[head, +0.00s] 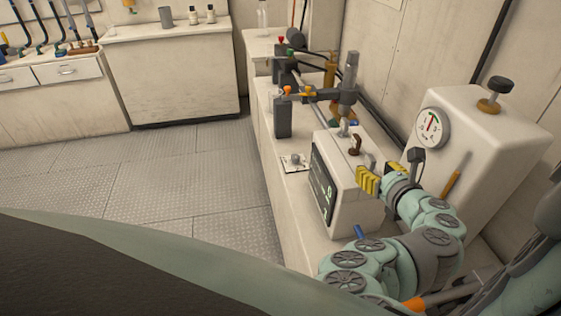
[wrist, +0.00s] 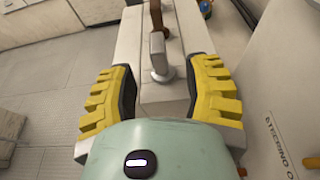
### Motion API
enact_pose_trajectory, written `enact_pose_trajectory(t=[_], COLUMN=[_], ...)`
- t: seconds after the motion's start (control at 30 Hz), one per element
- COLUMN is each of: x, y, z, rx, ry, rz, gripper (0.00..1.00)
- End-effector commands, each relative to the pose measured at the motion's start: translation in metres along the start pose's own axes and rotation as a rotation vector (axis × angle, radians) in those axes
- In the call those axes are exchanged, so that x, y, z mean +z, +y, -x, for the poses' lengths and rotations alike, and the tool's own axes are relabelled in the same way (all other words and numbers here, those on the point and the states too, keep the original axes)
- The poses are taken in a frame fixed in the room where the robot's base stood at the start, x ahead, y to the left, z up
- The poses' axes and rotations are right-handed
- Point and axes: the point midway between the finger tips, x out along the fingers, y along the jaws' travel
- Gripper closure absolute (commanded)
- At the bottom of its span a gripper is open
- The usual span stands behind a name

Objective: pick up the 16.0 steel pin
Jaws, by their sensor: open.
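A grey, steel-looking pin with a flattened upright head (wrist: 157,48) stands on top of the white box (wrist: 172,92). In the wrist view it stands between and just beyond the fingertips of my gripper (wrist: 160,84). My gripper is open, with yellow fingers apart and nothing between them. In the head view my gripper (head: 384,171) is over the near end of the box, close to a grey pin (head: 371,162). A brown pin (wrist: 158,22) stands behind it, and another grey pin (head: 343,128) stands farther back. No size marking is readable on any pin.
A white cabinet with a round gauge (head: 432,128) stands close on the right of my gripper. The box has a dark display (head: 323,184) on its left face. A grey post with clamps (head: 347,88) stands behind. Open floor (head: 150,175) lies left.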

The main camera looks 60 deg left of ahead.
Motion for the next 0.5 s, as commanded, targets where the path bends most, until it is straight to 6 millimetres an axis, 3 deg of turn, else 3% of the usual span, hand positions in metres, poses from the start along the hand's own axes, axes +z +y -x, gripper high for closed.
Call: enact_pose_trajectory(t=[0.23, 0.5], x=[0.002, 0.002], y=[0.000, -0.001], z=[-0.025, -0.037], rx=[0.006, 0.003], ry=[-0.001, -0.002], rz=[0.002, 0.001], gripper=[0.51, 0.51])
